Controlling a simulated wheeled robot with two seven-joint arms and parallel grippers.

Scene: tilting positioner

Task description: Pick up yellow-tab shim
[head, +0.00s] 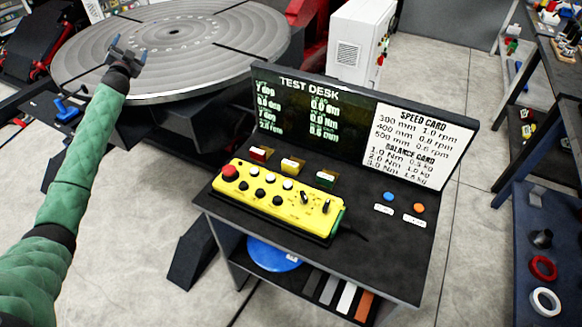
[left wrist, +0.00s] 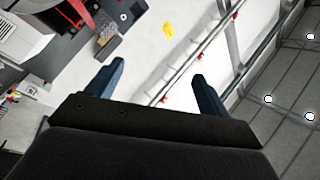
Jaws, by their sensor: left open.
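The yellow-tab shim (head: 291,166) appears as a small yellow-tabbed piece at the back of the test desk's top, between a red-tabbed piece (head: 259,154) and a green-tabbed piece (head: 325,179). My left gripper (head: 124,46) is open and empty above the far-left part of the round positioner table (head: 215,65), well away from the shim. In the left wrist view its two blue fingers (left wrist: 155,85) are spread with nothing between them. I cannot make out the shim in that view. My right gripper is not in view.
A yellow control box (head: 277,199) with buttons and knobs lies in front of the tabbed pieces. The display panel (head: 362,125) rises behind them. Blue and orange buttons (head: 418,208) sit at the right. A blue disc (head: 272,257) lies on the shelf below.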

